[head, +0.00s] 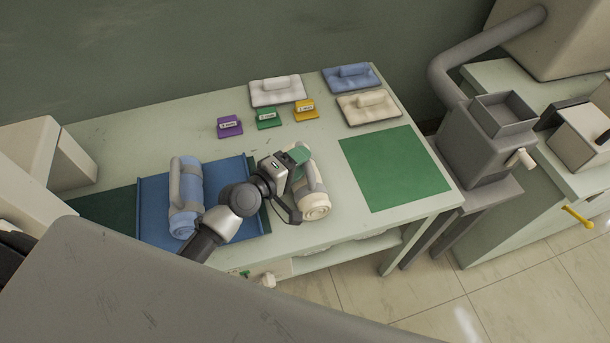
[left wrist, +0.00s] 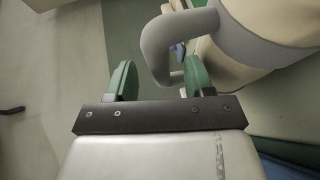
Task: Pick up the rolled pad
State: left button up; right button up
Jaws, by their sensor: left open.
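A cream rolled pad (head: 316,206) with a grey handle lies on the table, just right of my left gripper (head: 297,160). My left gripper is open at the cream pad. In the left wrist view its green fingers (left wrist: 158,80) stand apart, and one bar of the grey handle (left wrist: 158,42) shows between them. The right finger appears inside the handle loop. The cream roll (left wrist: 232,62) is beyond it. I cannot tell whether the fingers touch the handle. My right gripper is out of view.
Purple (head: 230,127), green (head: 267,119) and yellow (head: 306,111) labelled blocks stand behind. A flat green mat (head: 395,168) is clear at the right. A grey machine (head: 480,140) stands beyond the table.

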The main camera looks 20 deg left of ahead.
pick_arm(q)
jog(key=shift+x, duration=1.2)
jog(key=shift+a, duration=0.1)
grip_shut()
